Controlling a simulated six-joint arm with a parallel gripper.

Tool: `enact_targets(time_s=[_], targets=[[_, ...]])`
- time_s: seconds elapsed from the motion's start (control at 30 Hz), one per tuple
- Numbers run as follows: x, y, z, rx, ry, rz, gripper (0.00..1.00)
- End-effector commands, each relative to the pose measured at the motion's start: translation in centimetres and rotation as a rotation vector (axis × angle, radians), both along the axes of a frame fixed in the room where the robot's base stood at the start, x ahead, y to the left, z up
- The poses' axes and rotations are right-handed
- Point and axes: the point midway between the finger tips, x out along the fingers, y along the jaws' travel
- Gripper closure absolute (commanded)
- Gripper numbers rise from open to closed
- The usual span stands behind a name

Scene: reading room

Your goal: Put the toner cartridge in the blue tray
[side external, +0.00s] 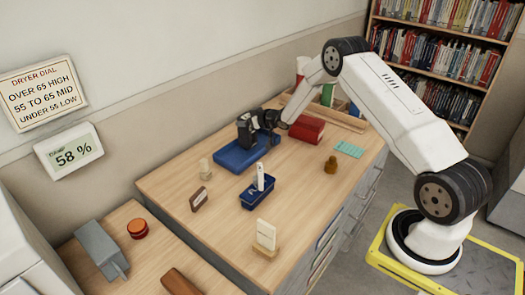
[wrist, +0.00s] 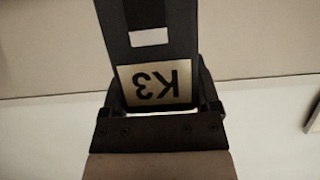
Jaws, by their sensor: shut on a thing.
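The toner cartridge is a dark block with a pale label reading K3, upside down in the wrist view (wrist: 158,60). My gripper (wrist: 160,108) is shut on it. In the side external view, the black cartridge (side external: 245,129) is in my gripper (side external: 257,122) over the back part of a flat blue tray (side external: 228,162). I cannot tell whether the cartridge touches the tray. The tray's far side is partly hidden behind the cartridge and gripper.
A smaller dark blue bin (side external: 258,201) holding a white upright item stands in front. A red box (side external: 306,130) is right of the gripper.

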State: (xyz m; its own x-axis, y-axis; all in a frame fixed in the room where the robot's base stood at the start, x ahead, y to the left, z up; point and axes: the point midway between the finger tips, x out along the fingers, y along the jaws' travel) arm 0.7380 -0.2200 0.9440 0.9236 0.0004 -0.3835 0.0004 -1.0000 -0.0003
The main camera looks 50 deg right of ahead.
Motion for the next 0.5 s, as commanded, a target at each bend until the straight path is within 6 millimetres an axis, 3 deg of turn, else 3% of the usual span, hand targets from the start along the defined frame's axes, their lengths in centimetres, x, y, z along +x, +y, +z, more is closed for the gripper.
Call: enact_targets(time_s=[0.2,0.5], targets=[[0.0,0.0,-1.7,-0.001,-0.003,-0.001,1.0],[0.0,0.0,-1.7,-0.001,-0.004,-0.001,1.0]])
